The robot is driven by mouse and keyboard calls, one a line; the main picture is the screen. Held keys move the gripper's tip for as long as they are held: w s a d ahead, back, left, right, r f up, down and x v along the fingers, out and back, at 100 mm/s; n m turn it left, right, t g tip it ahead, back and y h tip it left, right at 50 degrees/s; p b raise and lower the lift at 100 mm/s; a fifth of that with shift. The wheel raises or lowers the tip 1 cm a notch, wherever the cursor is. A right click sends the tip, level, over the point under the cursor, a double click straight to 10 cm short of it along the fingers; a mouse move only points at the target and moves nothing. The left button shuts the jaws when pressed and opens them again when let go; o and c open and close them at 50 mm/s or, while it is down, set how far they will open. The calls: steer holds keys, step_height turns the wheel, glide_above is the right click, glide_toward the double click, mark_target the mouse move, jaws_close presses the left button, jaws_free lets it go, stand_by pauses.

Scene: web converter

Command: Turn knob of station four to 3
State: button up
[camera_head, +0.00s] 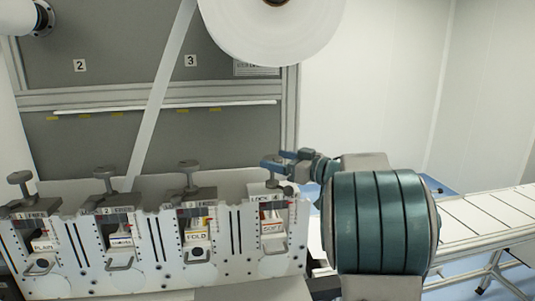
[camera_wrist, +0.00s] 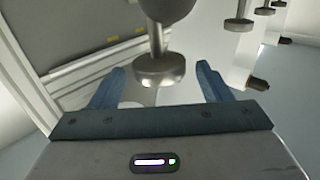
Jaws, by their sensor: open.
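Station four (camera_head: 274,228) is the rightmost station of the white row and carries a cassette marked SOFT. Its grey metal knob (camera_head: 270,186) stands on top, partly hidden by my blue fingers in the head view. My gripper (camera_head: 279,160) is open at this knob. In the wrist view a round metal knob (camera_wrist: 159,70) shows between the two spread blue fingers of my gripper (camera_wrist: 158,82), with a gap visible on each side. I cannot tell whether a finger touches it. The scale and the number 3 setting are not readable.
Three more stations with knobs (camera_head: 189,167) stand to the left, with PLAIN and FOLD cassettes among them. A white web (camera_head: 162,90) runs down from a large roll (camera_head: 270,35) above. A conveyor (camera_head: 485,215) lies to the right. My arm hides the space right of station four.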

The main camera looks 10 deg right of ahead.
mark_target(267, 157)
steer(key=shift+p+x, duration=0.3)
steer(key=shift+x, duration=1.7)
steer(key=c, duration=1)
steer(key=shift+o, duration=0.2)
steer(key=shift+h, duration=0.3)
